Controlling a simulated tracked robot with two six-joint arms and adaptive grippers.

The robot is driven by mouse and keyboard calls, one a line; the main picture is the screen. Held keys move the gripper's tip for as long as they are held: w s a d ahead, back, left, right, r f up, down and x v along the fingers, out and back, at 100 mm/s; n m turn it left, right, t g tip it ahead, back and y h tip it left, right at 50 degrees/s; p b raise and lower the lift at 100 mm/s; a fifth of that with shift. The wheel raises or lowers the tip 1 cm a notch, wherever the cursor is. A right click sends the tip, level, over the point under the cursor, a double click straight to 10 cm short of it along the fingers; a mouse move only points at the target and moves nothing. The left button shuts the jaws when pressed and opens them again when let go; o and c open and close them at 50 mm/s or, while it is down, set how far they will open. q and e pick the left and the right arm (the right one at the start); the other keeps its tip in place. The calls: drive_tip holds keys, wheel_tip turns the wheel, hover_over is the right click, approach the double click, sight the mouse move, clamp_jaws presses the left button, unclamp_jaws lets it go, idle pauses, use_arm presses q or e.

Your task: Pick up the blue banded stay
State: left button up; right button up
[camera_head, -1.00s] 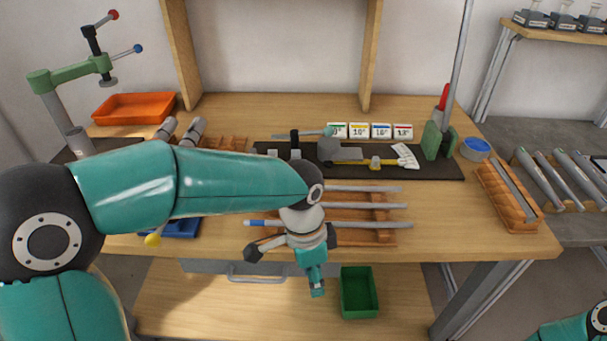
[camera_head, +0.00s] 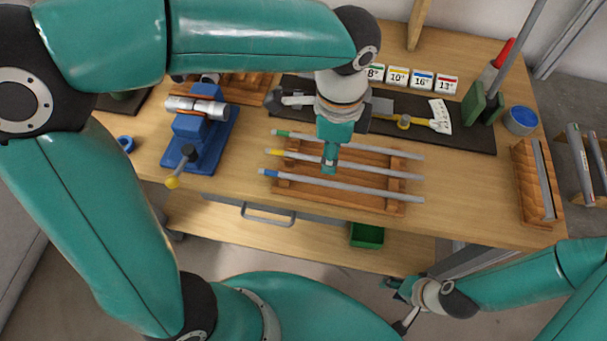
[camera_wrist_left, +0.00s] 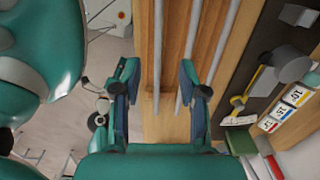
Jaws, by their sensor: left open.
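The blue banded stay (camera_head: 345,187) is a grey rod with a blue band at its left end. It lies on a wooden rack (camera_head: 395,209) as the stay nearest the bench's front edge. A yellow banded stay (camera_head: 390,172) and a green banded stay (camera_head: 385,152) lie behind it. My left gripper (camera_head: 330,170) is open and empty above the rack. In the left wrist view my left gripper (camera_wrist_left: 158,100) has its fingers apart, with the front rod (camera_wrist_left: 157,60) between them in the picture; its band is not visible there. My right gripper (camera_head: 398,303) is off the bench's front; its jaw state is unclear.
A blue vise (camera_head: 195,140) stands left of the rack. A wooden tray (camera_head: 530,190) holds rods at the right. A green bin (camera_head: 367,235) sits below the bench front.

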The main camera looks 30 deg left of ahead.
sight(327, 182)
use_arm(q)
wheel_tip(327, 182, down, 9)
drive_tip(key=shift+s+f, duration=0.15)
clamp_jaws()
idle(0.5)
